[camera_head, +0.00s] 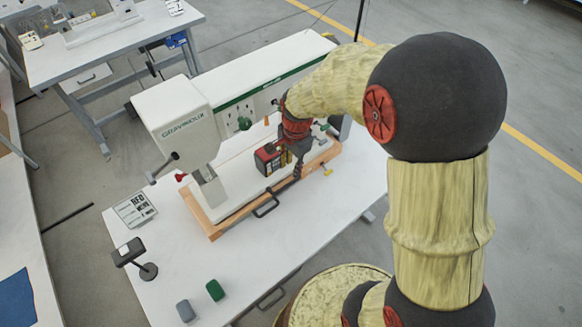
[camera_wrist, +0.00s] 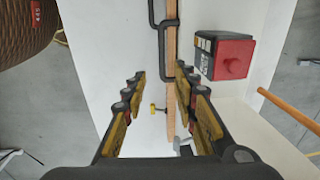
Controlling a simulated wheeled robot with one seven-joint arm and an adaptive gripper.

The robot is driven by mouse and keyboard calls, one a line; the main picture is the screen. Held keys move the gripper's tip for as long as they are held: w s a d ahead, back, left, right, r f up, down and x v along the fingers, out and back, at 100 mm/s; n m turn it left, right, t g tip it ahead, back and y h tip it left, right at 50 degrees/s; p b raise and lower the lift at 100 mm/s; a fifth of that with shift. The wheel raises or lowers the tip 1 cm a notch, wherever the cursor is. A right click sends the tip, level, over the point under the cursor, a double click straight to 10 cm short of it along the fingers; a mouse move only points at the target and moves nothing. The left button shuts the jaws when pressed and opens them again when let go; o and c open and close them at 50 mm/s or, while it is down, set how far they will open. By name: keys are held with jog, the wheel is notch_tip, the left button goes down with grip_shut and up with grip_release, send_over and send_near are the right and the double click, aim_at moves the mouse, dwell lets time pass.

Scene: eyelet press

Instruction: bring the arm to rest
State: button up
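My arm reaches from the right over the white press (camera_head: 185,122). My gripper (camera_head: 297,172) hangs over the press's wood-edged base (camera_head: 215,228), beside a red and black box (camera_head: 268,160). In the wrist view my gripper (camera_wrist: 160,78) has its two fingers spread wide. In the head view the fingertips are small and dark, so any contact is hard to judge there.
A black handle (camera_wrist: 158,40) sticks out from the wooden edge. On the white table (camera_head: 190,278) are a sign (camera_head: 135,208), a black stand (camera_head: 147,271), a grey block (camera_head: 185,310) and a green block (camera_head: 215,290). Another workbench (camera_head: 105,50) stands at the back left.

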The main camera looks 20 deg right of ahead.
dwell(0.5)
jog(key=s+a+r+n+t, duration=0.1)
jog(key=s+r+n+t, duration=0.3)
jog(key=s+r+n, duration=1)
jog(key=s+v, duration=0.1)
jog(key=v, duration=0.9)
jog(key=shift+s+a+f, duration=0.15)
jog(key=shift+a+f, duration=0.05)
jog(key=shift+f, duration=0.15)
dwell(0.7)
